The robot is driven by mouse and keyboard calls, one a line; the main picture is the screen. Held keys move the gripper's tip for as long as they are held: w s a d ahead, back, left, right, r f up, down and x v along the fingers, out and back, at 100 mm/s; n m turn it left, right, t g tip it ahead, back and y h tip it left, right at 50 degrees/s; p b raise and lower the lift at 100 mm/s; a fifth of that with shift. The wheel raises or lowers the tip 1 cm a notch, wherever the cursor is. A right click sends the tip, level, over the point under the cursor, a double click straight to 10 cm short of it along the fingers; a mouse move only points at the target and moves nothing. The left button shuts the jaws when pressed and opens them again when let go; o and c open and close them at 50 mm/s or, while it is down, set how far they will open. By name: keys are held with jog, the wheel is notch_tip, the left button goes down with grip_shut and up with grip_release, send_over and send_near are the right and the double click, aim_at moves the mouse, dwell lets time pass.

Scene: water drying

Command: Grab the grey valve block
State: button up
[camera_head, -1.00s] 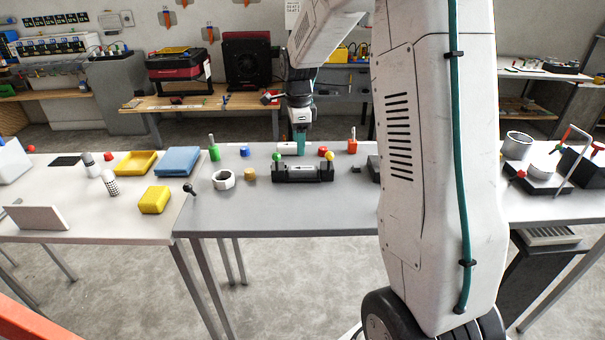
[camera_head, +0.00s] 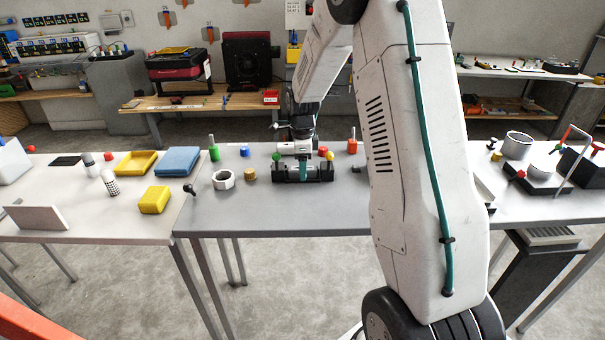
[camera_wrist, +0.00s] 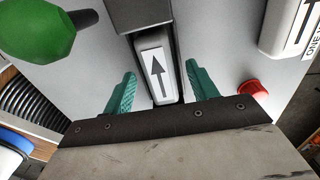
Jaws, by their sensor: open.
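In the head view, my gripper (camera_head: 303,168) is low over the dark fixture (camera_head: 318,173) on the middle table. The block is hard to pick out there behind the fingers and wrist.
A green knob (camera_wrist: 37,25), a red cap (camera_wrist: 253,88) and a white labelled cylinder (camera_wrist: 288,28) surround the block. A white ring (camera_head: 223,180) and a tan cylinder (camera_head: 250,174) stand left of the fixture. The table front (camera_head: 270,215) is clear.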

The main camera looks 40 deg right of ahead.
jog(key=c, duration=1.1)
